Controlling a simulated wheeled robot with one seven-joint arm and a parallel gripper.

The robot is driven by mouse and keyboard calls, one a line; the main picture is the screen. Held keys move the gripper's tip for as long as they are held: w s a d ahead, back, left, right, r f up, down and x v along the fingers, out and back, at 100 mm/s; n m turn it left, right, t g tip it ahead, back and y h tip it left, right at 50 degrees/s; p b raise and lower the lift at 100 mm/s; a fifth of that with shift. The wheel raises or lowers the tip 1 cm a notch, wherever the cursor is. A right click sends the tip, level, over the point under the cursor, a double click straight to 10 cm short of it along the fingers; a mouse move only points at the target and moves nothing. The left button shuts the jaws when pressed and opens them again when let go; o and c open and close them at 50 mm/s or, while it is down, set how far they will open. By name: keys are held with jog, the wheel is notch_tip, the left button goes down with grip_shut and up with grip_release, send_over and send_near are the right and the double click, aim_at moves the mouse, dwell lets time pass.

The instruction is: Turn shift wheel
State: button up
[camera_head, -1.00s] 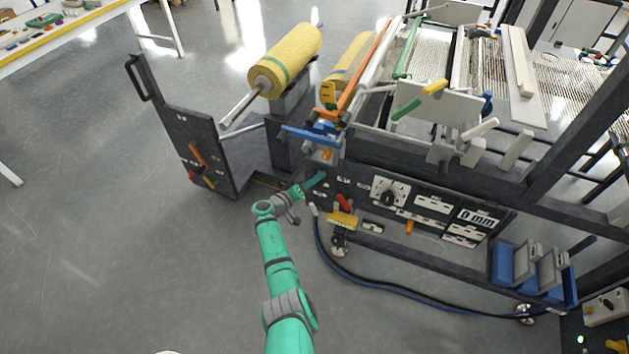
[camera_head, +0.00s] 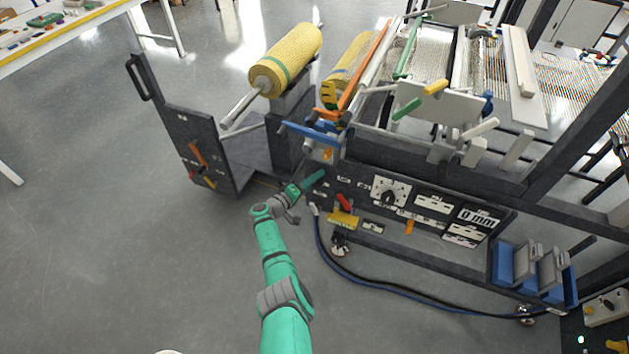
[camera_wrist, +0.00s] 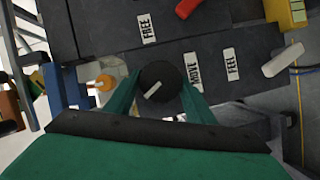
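The shift wheel (camera_wrist: 160,82) appears to be the dark round knob with a white mark in the wrist view. It sits on the dark machine panel beside the labels FREE (camera_wrist: 147,28) and MOVE (camera_wrist: 193,72). My gripper (camera_wrist: 161,86) has its green fingers on either side of the knob, with the tips at its edges and no clear gap. The white mark on the knob lies at a slant. In the head view, my gripper (camera_head: 313,180) reaches the left end of the machine's front panel, and the knob is hidden there.
A blue-and-grey fitting (camera_head: 312,134) is just above my gripper. A red lever (camera_head: 344,202) and a yellow block (camera_head: 342,220) are close to its right. Dark hoses (camera_head: 322,250) hang below. The floor at left is clear.

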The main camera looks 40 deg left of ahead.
jog(key=shift+o, duration=1.2)
jog(key=shift+s, duration=0.1)
jog(key=s+a+r, duration=0.1)
jog(key=s, duration=0.9)
jog(key=shift+s+a+r, duration=0.2)
jog(key=shift+s+r, duration=0.05)
